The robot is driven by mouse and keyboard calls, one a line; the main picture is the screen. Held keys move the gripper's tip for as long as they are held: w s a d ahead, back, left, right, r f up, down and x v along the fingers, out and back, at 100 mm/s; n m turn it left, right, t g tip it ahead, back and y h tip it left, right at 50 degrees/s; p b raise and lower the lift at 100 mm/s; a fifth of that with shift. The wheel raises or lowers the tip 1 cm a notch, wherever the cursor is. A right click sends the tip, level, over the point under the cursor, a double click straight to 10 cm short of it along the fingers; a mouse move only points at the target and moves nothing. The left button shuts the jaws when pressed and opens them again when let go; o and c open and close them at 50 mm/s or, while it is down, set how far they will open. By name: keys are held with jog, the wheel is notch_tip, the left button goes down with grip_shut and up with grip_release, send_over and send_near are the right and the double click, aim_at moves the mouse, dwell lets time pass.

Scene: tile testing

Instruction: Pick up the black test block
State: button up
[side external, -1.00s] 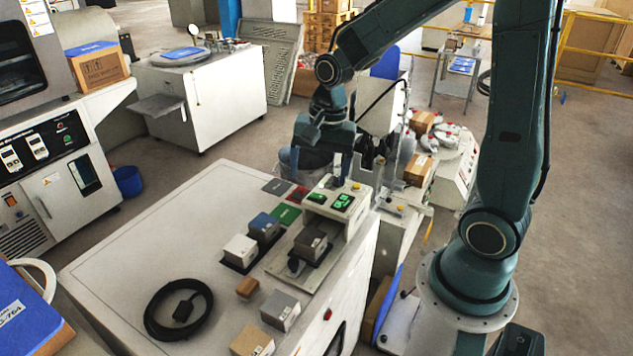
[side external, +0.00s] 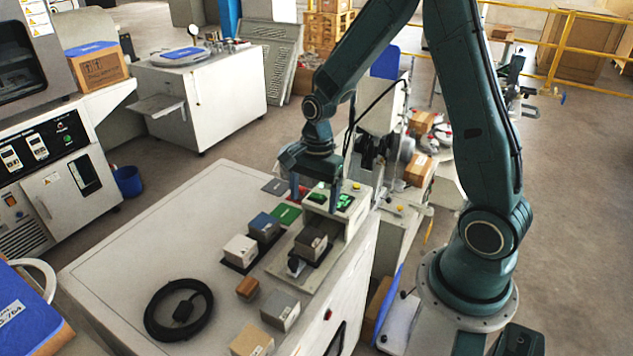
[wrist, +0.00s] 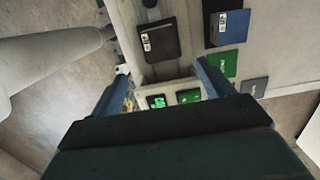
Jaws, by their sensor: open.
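The black test block (side external: 311,243) sits on the small test machine at the right of the white bench, with a pale label on one side. In the wrist view the dark block (wrist: 163,42) lies beyond my fingertips, slightly left of centre. My gripper (side external: 315,200) points down above the machine's rear part, over the green displays (side external: 330,199). In the wrist view my gripper (wrist: 163,70) has its two blue fingers wide apart with nothing between them. It is apart from the block, on the display side of it.
A blue-topped block (side external: 264,226) and a white block (side external: 241,249) stand left of the machine. Green (side external: 285,214) and grey (side external: 276,187) pads lie behind. A grey block (side external: 280,311), brown block (side external: 248,288) and coiled black cable (side external: 178,309) are nearer. The bench's left is clear.

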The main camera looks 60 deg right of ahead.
aim_at(310, 236)
jog(key=shift+a+f, duration=0.25)
jog(key=shift+f, duration=1.5)
jog(key=shift+a+f, duration=0.2)
jog(key=shift+f, duration=1.5)
jog(key=shift+a+f, duration=0.2)
jog(key=shift+f, duration=1.1)
jog(key=shift+a+f, duration=0.2)
jog(key=shift+f, duration=1.1)
jog(key=c, duration=1.4)
jog(key=shift+r, duration=0.25)
jog(key=shift+c, duration=0.2)
notch_tip(310, 236, up, 20)
jog(key=shift+f, duration=0.2)
jog(key=shift+w, duration=0.1)
